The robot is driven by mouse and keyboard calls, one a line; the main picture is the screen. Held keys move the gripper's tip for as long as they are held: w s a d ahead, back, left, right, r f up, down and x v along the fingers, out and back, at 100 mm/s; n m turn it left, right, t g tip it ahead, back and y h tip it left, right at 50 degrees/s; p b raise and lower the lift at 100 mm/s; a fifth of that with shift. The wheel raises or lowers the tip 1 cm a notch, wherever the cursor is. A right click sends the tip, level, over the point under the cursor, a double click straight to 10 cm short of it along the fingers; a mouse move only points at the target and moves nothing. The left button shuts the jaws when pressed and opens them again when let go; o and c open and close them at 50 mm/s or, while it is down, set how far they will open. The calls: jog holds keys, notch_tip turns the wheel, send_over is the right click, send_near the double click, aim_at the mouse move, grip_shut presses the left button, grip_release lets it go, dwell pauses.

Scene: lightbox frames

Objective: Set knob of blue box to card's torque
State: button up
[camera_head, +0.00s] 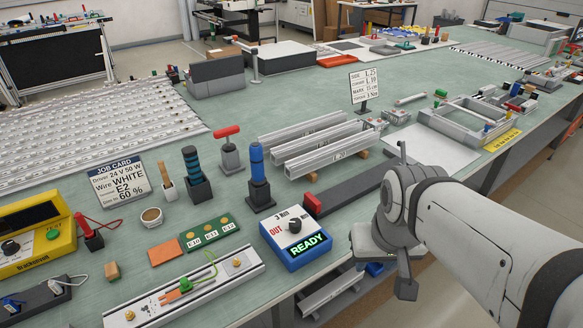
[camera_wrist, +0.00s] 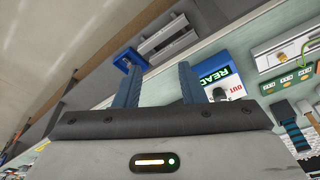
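The blue box (camera_head: 296,242) stands near the table's front edge in the head view. Its white top has a dark round knob (camera_head: 294,225), a "3 Nm" mark, a red "OUT", and a green "READY" display. A standing white card (camera_head: 364,86) at the back has a torque line that seems to read 3 Nm. The box also shows in the wrist view (camera_wrist: 238,88), its knob (camera_wrist: 219,94) partly beside a finger. My gripper (camera_wrist: 155,78) is open with two blue fingers apart and nothing between them. In the head view it is right of the box, fingertips unclear.
A job card (camera_head: 118,184) stands at left. A black bar with a red end (camera_head: 345,190) lies behind the box. A green board (camera_head: 210,232) and a rail (camera_head: 185,288) lie left of the box.

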jog(key=shift+o, duration=1.6)
jog(key=w+a+n+g+b, duration=0.1)
jog(key=w+a+n, duration=0.3)
jog(key=w, duration=0.7)
jog(key=shift+w+a+b, duration=0.4)
jog(key=shift+a+b, duration=0.25)
jog(key=shift+a, duration=0.35)
jog(key=n+g+b, duration=0.1)
jog(key=n+g, duration=0.1)
jog(key=n, duration=0.2)
send_over(295, 222)
notch_tip(295, 222, down, 3)
jog(key=shift+d+r, duration=0.1)
notch_tip(295, 222, down, 8)
jog(key=shift+r, duration=0.2)
jog(key=c, duration=1)
jog(key=shift+o, duration=0.2)
